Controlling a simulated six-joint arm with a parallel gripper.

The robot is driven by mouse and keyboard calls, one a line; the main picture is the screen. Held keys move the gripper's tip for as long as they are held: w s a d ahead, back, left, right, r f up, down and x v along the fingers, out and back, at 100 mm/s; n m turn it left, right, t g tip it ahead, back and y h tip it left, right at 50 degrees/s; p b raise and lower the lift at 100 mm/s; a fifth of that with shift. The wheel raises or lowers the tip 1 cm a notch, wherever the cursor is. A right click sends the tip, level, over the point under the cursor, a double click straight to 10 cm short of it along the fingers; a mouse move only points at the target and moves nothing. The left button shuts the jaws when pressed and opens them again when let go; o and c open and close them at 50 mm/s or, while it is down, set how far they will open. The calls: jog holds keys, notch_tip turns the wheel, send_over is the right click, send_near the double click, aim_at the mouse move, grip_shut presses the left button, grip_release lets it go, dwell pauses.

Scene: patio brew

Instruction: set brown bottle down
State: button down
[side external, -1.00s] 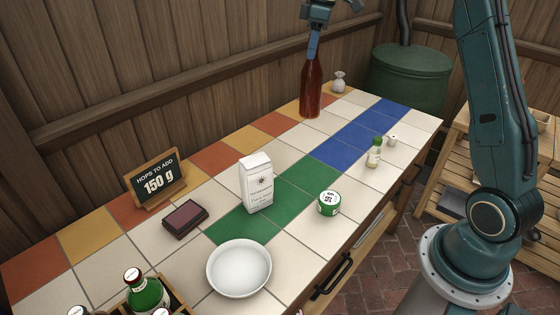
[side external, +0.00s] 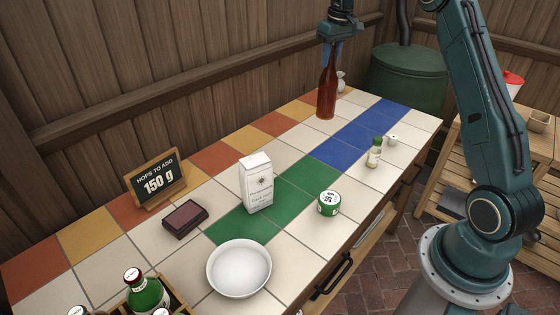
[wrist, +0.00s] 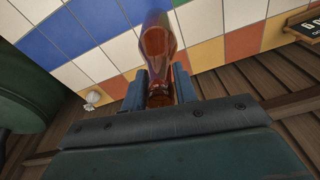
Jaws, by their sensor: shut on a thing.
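The brown bottle (side external: 326,95) is upright at the far end of the tiled table in the side view. My gripper (side external: 331,52) is shut on its neck from above. The bottle's base is over or on the white tiles near the back; I cannot tell for sure whether it touches. In the wrist view the brown bottle (wrist: 158,50) sits between the blue fingers of my gripper (wrist: 160,88), pointing away toward the tiles.
A small pale sack (side external: 341,81) stands just behind the bottle. The blue tiles (side external: 362,137) beside the bottle are bare.

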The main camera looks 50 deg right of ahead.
jog(key=s+d+f+m+h, duration=0.1)
jog(key=d+f+m, duration=0.2)
jog(key=d+m, duration=0.15)
jog(key=s+d+f+m, duration=0.1)
jog(key=d+f+m, duration=0.2)
jog(key=d, duration=0.3)
notch_tip(320, 180, down, 8)
jog(key=shift+r, duration=0.25)
jog(key=shift+a+f+n, duration=0.1)
jog(key=shift+f+n, duration=0.05)
jog(key=shift+n, duration=0.1)
jog(key=c, duration=1.1)
grip_release()
jog(key=r, duration=0.4)
jog(key=a+r, duration=0.1)
jog(key=r, duration=0.3)
jog(key=s+r, duration=0.1)
jog(key=r, duration=0.3)
jog(key=shift+s+a, duration=0.1)
jog(key=shift+a, duration=0.05)
jog(key=shift+r, duration=0.1)
